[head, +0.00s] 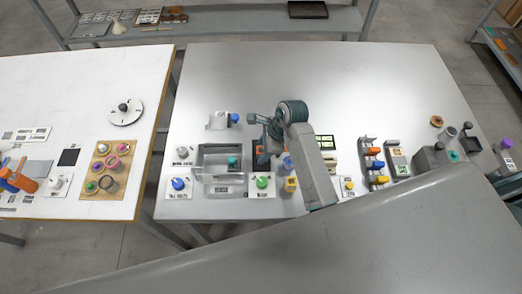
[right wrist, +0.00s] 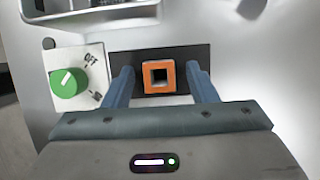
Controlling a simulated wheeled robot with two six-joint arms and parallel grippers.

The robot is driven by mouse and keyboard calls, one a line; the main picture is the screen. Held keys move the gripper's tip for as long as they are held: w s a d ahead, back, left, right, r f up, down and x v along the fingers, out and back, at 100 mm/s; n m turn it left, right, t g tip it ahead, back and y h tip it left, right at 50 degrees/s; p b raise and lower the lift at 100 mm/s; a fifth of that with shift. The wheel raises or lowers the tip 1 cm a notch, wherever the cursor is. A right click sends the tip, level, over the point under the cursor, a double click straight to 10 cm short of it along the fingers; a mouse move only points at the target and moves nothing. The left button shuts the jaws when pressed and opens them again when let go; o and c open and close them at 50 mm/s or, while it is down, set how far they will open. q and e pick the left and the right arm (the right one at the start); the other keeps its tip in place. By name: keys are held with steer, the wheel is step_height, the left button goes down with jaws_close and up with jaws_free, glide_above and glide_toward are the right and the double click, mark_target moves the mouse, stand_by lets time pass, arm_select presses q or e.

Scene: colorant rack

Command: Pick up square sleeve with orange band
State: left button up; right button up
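The square sleeve with an orange band (right wrist: 159,77) shows in the right wrist view as an orange square frame around a dark square opening. It sits on a black plate (right wrist: 184,54). My right gripper (right wrist: 160,70) is open, with one finger on each side of the sleeve and a visible gap on both sides. I cannot tell the fingertips' height against the sleeve. In the head view my right gripper (head: 264,152) is over the middle of the grey table and largely hides the sleeve. My left gripper is not in view.
A green knob (right wrist: 68,83) on a white OFF-marked plate stands left of the fingers. A clear-walled tray (head: 222,180) is left of my right gripper. Coloured parts, including a yellow one (head: 380,181), stand to the right. The back of the grey table (head: 340,80) is clear.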

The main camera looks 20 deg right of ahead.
steer(key=c, duration=0.9)
steer(key=shift+c, duration=0.2)
